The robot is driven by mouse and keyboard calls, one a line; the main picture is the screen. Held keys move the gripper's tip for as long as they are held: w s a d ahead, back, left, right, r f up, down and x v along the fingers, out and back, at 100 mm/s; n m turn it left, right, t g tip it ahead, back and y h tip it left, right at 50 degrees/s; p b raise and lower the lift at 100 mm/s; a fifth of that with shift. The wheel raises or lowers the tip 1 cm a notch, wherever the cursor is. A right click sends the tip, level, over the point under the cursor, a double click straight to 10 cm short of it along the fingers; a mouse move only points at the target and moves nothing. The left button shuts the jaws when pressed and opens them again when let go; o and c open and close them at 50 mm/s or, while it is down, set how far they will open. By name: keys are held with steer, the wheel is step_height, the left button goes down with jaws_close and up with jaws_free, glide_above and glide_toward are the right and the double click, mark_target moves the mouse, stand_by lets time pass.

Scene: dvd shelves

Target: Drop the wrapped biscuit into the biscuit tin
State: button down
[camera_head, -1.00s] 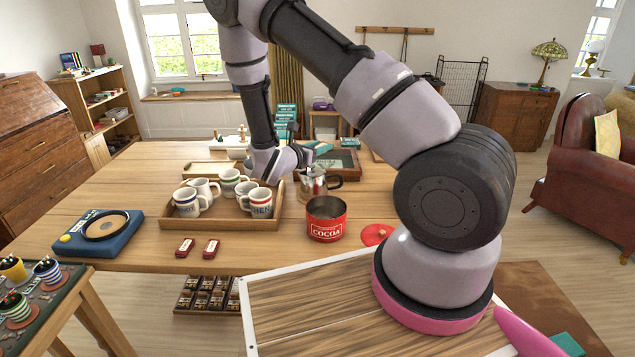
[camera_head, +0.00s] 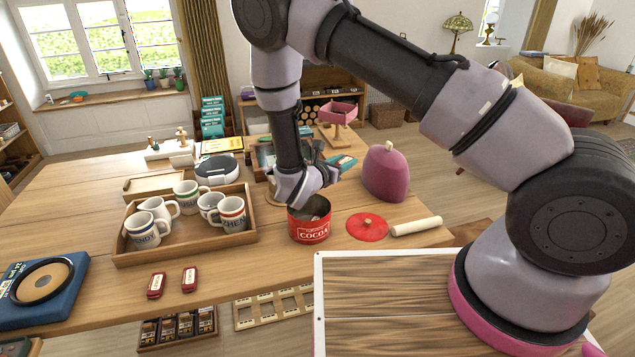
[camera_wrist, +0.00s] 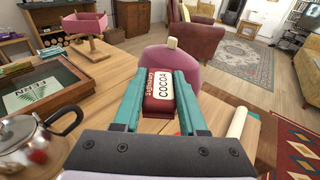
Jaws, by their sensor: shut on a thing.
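My gripper (camera_wrist: 160,95) is shut on the wrapped biscuit (camera_wrist: 160,92), a dark red packet with a white label reading COCOA, held between teal fingers. In the head view my gripper (camera_head: 330,170) is above the table, up and behind the biscuit tin; the packet cannot be made out there. The biscuit tin (camera_head: 309,230) is red, round, upright and open, with COCOA on its front. Its inside is only partly visible. Its red lid (camera_head: 367,226) lies flat on the table to its right. I cannot make out the tin in the wrist view.
A wooden tray (camera_head: 185,248) of mugs stands left of the tin. Two small red packets (camera_head: 190,278) lie in front of it. A pink domed cover (camera_head: 386,174) stands behind the lid, and a pale roll (camera_head: 416,227) lies right. A metal teapot (camera_wrist: 30,145) shows in the wrist view.

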steer(key=n+t+y, duration=0.1)
steer(key=y, duration=0.1)
glide_above(313, 199)
steer(key=s, duration=0.5)
step_height(313, 199, down, 4)
steer(key=shift+n, duration=0.3)
steer(key=shift+f, duration=2.85)
steer(key=shift+d, duration=0.1)
steer(key=shift+c, duration=1.9)
jaws_free()
steer(key=shift+s, duration=0.1)
steer(key=v, duration=1)
steer(key=shift+s+a, duration=0.2)
steer(key=shift+s, duration=0.15)
